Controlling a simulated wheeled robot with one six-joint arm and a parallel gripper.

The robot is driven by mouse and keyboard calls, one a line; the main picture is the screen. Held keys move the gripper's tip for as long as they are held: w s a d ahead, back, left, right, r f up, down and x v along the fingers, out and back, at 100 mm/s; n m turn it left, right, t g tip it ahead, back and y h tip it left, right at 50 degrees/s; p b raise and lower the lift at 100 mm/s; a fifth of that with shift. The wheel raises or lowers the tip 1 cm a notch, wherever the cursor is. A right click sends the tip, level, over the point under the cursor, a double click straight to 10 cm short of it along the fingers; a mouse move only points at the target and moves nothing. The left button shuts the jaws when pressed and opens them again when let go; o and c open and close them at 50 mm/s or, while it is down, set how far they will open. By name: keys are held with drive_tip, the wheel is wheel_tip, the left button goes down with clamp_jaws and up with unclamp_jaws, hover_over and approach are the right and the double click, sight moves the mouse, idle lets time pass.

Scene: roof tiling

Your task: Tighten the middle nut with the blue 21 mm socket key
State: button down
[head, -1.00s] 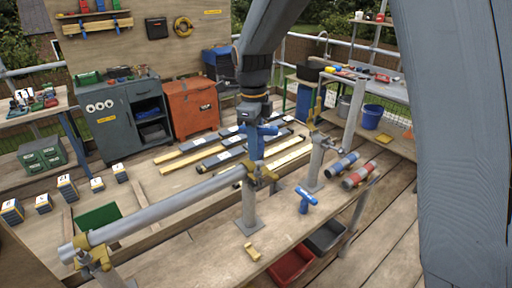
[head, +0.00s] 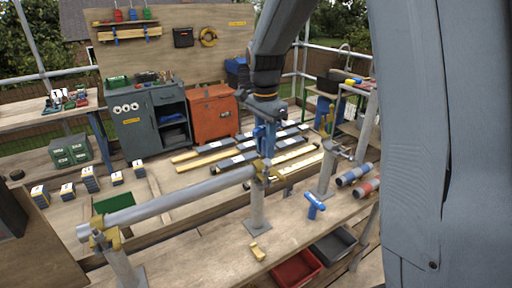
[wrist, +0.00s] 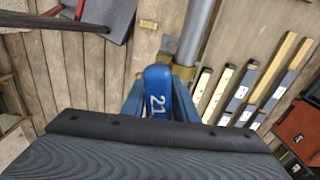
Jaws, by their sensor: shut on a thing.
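My gripper (head: 265,122) is shut on the blue socket key (head: 267,143), which points down at the middle coupler. In the wrist view the key (wrist: 157,93) shows the number 21 between my fingers. The brass-coloured middle coupler (head: 262,171) sits on top of the middle post (head: 257,210), at the end of a long grey tube (head: 180,198). The middle nut itself is hidden, and I cannot tell whether the socket is seated on it.
A left post with a brass coupler (head: 104,238) and a right post (head: 327,175) flank the middle one. A loose brass piece (head: 257,251) lies on the bench. Blue-grey and red rolls (head: 354,174) lie at right. Red (head: 296,269) and dark bins (head: 334,245) sit below the edge.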

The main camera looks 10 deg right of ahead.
sight(265, 170)
drive_tip(key=shift+f+b, duration=3.1)
drive_tip(key=shift+f, duration=0.45)
drive_tip(key=shift+m+b, duration=0.55)
drive_tip(key=shift+m, duration=0.45)
drive_tip(key=shift+a+m+p, duration=0.1)
drive_tip(key=shift+m+p, duration=0.45)
drive_tip(key=shift+m, duration=0.35)
drive_tip(key=shift+m+p, duration=0.45)
drive_tip(key=shift+m, duration=0.55)
drive_tip(key=shift+w, duration=0.1)
drive_tip(key=shift+w+d+r+n+p, duration=0.1)
drive_tip(key=shift+d+n+p, duration=0.1)
drive_tip(key=shift+n+p, duration=0.1)
